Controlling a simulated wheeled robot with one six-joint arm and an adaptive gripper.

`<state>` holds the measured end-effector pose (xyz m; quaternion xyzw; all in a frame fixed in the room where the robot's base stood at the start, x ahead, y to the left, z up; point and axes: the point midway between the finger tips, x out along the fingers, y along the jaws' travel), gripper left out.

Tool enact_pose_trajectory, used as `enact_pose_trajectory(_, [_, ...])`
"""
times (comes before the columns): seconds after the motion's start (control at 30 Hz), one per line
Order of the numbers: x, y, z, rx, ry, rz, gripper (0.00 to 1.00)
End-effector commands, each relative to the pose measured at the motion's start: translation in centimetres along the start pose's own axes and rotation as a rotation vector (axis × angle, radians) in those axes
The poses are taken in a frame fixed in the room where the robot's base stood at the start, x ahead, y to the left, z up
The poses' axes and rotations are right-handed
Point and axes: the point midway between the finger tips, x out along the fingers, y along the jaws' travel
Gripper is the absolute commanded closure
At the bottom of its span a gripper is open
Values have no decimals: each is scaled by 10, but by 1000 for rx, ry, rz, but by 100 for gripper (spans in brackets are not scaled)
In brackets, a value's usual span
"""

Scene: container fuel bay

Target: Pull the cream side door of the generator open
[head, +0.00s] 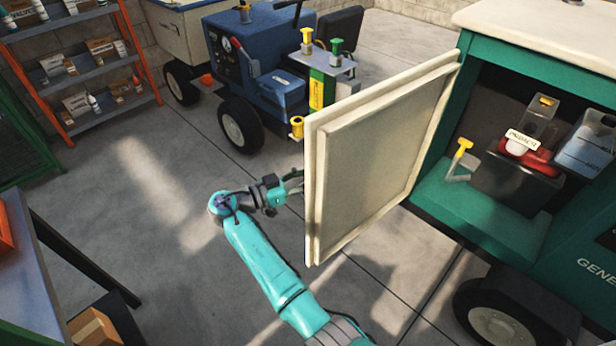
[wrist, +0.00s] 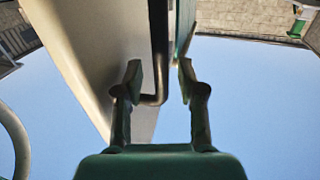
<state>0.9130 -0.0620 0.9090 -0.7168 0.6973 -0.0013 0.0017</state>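The cream side door (head: 375,155) of the green generator (head: 480,235) stands wide open, swung out from the cabinet, with its inner face toward the head camera. In the wrist view the door (wrist: 85,50) fills the upper left. A dark bar handle (wrist: 158,45) shows on it, its lower bend between my fingers. My gripper (head: 290,182) is at the door's outer side, its tips partly hidden behind the door edge. In the wrist view my gripper (wrist: 160,78) has its fingers apart, with gaps beside the bar; contact is not clear.
Inside the generator are a yellow-handled lever (head: 461,155), a red part and clear containers. A blue wheeled machine (head: 265,75) stands behind the door. An orange-framed shelf (head: 80,75) is at the back left, a bench (head: 30,265) at the lower left. The floor between is clear.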

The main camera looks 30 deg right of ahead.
Motion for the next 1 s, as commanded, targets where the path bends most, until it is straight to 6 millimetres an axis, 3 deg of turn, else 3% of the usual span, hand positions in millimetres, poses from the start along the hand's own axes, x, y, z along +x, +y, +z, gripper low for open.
enact_pose_trajectory(0.6, [-103, -1, 0, -1, 0, -2, 61])
enact_pose_trajectory(1.0, [-116, 0, 1, -1, 0, 0, 61])
